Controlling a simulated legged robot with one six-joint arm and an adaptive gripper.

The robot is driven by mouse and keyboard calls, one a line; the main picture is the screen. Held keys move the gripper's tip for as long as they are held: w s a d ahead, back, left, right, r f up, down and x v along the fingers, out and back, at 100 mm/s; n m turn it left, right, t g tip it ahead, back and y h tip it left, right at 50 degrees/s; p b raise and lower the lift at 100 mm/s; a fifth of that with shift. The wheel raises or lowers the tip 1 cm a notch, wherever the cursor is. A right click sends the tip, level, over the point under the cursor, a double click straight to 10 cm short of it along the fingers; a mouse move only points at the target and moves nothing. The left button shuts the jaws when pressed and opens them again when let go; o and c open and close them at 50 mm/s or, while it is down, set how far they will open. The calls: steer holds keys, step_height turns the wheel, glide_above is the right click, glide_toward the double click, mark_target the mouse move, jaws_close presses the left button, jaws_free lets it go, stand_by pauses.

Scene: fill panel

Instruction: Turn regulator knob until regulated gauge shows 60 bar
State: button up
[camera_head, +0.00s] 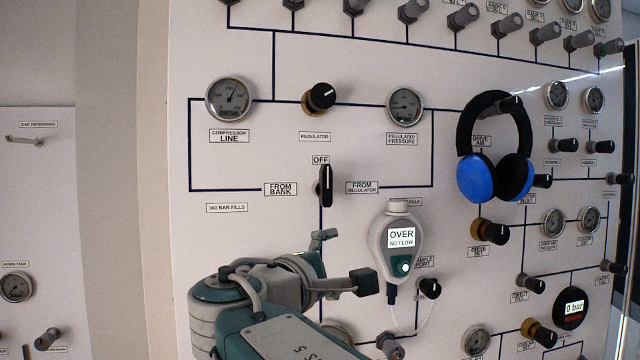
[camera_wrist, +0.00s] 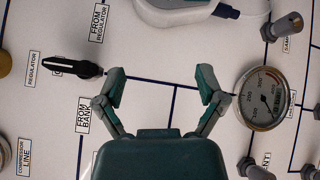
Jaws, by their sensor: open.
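The regulator knob (camera_head: 320,97), black with a gold base, sits on the upper panel in the head view. Its gold edge shows at the left border of the wrist view (camera_wrist: 4,64). The regulated pressure gauge (camera_head: 404,105) is to its right; its needle is too small to read. My gripper (camera_head: 345,262) is open and empty, below the regulator knob and apart from it. In the wrist view its two fingers (camera_wrist: 162,78) are spread over bare panel and piping lines. The black selector knob (camera_wrist: 78,68) lies just left of the fingers, its handle upright at OFF in the head view (camera_head: 325,186).
The compressor line gauge (camera_head: 230,100) is left of the regulator. A grey handheld analyser (camera_head: 396,240) reading OVER, NO FLOW hangs right of my gripper. Blue-black ear defenders (camera_head: 495,178) hang farther right. Bare panel lies around the regulator knob.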

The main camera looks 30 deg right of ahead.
steer(key=w+a+r+t+h, duration=0.15)
steer(key=a+r+h, duration=0.3)
steer(key=r, duration=0.65)
steer(key=h, duration=0.4)
glide_toward(314, 105)
steer(key=shift+g, duration=0.35)
steer(key=x, duration=1.1)
steer(key=shift+d+r, duration=0.1)
steer(key=shift+r, duration=0.2)
steer(key=c, duration=1.2)
